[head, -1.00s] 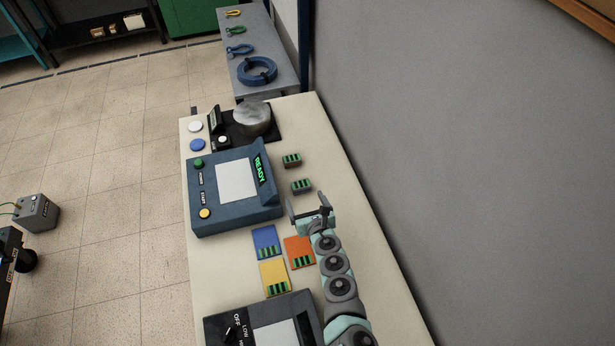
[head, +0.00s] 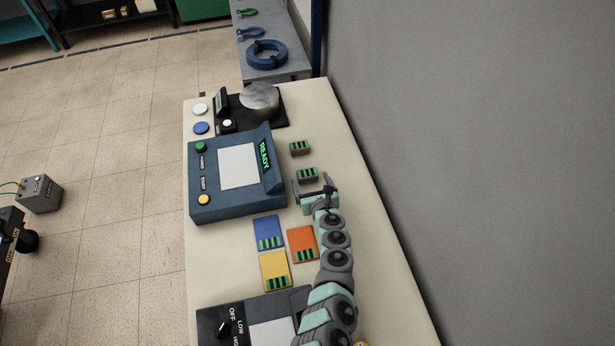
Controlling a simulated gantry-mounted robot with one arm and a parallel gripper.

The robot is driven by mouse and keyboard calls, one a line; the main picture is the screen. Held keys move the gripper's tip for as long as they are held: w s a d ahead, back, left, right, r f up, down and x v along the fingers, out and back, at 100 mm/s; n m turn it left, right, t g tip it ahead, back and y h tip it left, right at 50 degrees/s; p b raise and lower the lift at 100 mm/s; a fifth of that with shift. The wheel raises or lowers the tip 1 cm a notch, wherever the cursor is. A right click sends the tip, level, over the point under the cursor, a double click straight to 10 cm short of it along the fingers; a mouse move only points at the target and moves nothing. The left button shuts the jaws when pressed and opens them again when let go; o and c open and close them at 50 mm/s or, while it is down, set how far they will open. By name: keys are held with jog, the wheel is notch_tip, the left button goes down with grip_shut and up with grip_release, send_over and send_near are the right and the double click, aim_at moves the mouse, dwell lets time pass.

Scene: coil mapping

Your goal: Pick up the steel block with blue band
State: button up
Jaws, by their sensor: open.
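Two small grey blocks with green-and-black striped tops lie on the cream bench right of the blue device. One is the farther block (head: 300,148); the other is the nearer block (head: 308,173). I cannot make out a blue band on either, so I cannot tell which is the steel block with blue band. My gripper (head: 312,182) is open, its fingers pointing away along the bench. The nearer block shows at the finger opening, roughly between the fingertips. I cannot tell whether they touch it. My gripper holds nothing that I can see.
Left of my gripper stands the blue device (head: 232,180) reading READY. Blue (head: 266,227), orange (head: 301,237) and yellow (head: 273,264) pads with striped ends lie nearer. A scale-like unit (head: 262,99) stands behind. The bench's right side is clear up to the grey wall.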

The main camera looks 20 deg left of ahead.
aim_at(308, 173)
jog(key=shift+w+a+f, duration=0.2)
jog(key=shift+w+f, duration=0.1)
jog(key=shift+w, duration=0.15)
jog(key=shift+b+x, duration=0.6)
jog(key=shift+x, duration=0.3)
jog(key=shift+b+x, duration=0.75)
jog(key=shift+x, duration=0.25)
jog(key=shift+w+a, duration=0.3)
jog(key=shift+a, duration=0.05)
grip_shut()
